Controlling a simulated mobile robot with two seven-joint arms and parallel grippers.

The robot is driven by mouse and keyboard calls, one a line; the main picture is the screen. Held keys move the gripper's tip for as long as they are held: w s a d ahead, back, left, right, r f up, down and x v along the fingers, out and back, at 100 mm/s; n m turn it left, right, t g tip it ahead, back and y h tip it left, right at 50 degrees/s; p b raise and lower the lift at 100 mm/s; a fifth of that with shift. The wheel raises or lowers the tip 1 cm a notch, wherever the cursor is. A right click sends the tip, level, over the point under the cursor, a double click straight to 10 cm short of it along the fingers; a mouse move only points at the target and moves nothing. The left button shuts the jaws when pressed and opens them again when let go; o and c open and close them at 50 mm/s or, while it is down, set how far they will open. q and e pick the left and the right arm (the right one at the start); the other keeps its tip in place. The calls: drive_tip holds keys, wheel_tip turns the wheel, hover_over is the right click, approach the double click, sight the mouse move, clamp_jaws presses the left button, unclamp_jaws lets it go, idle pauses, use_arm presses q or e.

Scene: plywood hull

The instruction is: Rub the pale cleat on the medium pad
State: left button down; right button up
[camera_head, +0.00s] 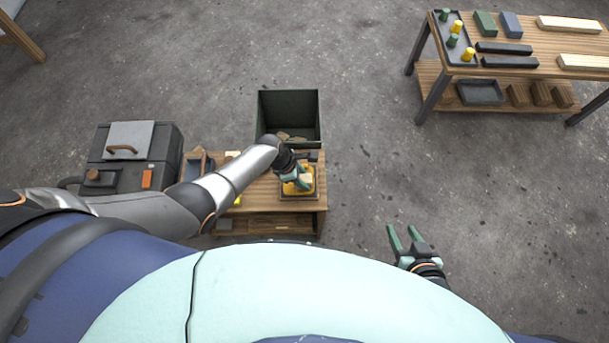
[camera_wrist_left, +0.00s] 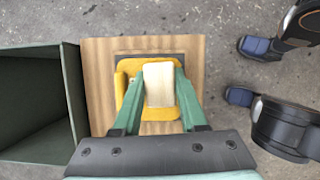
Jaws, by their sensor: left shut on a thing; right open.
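My left gripper (camera_wrist_left: 160,95) is shut on the pale cleat (camera_wrist_left: 159,84), a pale wooden block held between its two green fingers. Directly beneath or behind the cleat in the left wrist view is the yellow pad (camera_wrist_left: 123,80), which sits in a dark tray or frame on the wooden bench. The pad also shows in the head view (camera_head: 289,189), partly hidden by my left gripper (camera_head: 298,180). I cannot tell whether the cleat touches the pad. My right gripper (camera_head: 406,238) is open and empty above the floor, to the right of the bench.
A dark green open bin (camera_head: 290,92) stands behind the small bench (camera_head: 265,224). A dark machine or case (camera_head: 160,150) with a grey lid stands at left. A second table (camera_head: 545,40) holds coloured blocks and pale bars at the far right. The floor between is clear.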

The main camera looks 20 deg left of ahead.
sight(310, 177)
use_arm(q)
drive_tip(key=r+p, duration=0.1)
drive_tip(key=r, duration=0.1)
drive_tip(key=r+p, duration=0.2)
drive_tip(key=shift+w+r, duration=0.2)
drive_tip(key=shift+r, duration=0.05)
drive_tip(key=shift+r+p, duration=0.85)
drive_tip(key=shift+p, duration=0.3)
drive_tip(key=shift+f, duration=0.1)
